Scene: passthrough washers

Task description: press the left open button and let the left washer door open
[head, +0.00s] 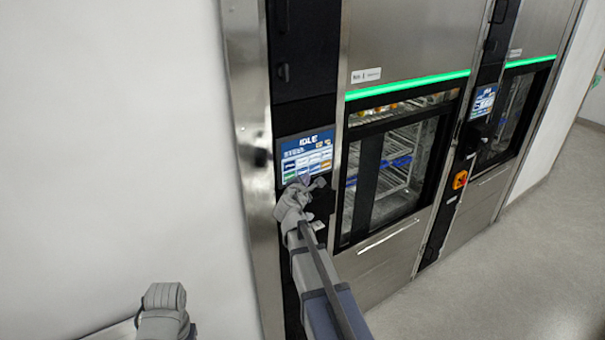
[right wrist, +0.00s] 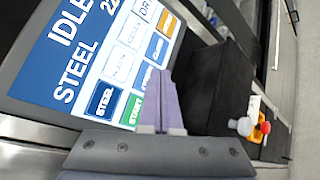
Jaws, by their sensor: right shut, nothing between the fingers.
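The left washer (head: 400,50) shows a lit touchscreen (head: 307,155) that reads IDLE, with several coloured buttons. The screen fills the upper left of the right wrist view (right wrist: 70,55). I cannot pick out a label reading open. The left washer door (head: 365,185) is closed, with racks behind its glass. My right gripper (head: 306,182) is at the screen's lower edge, fingers together and empty. In the right wrist view its fingertips (right wrist: 160,88) overlap the lower blue buttons; I cannot tell whether they touch. My left gripper's fingers do not show; only part of my left arm appears.
A green light strip (head: 408,86) runs above the door. A second washer with its own screen (head: 483,101) stands to the right, with an orange-and-red switch (head: 460,180) between them. A white wall (head: 110,150) is at left; the grey floor (head: 500,280) at lower right is clear.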

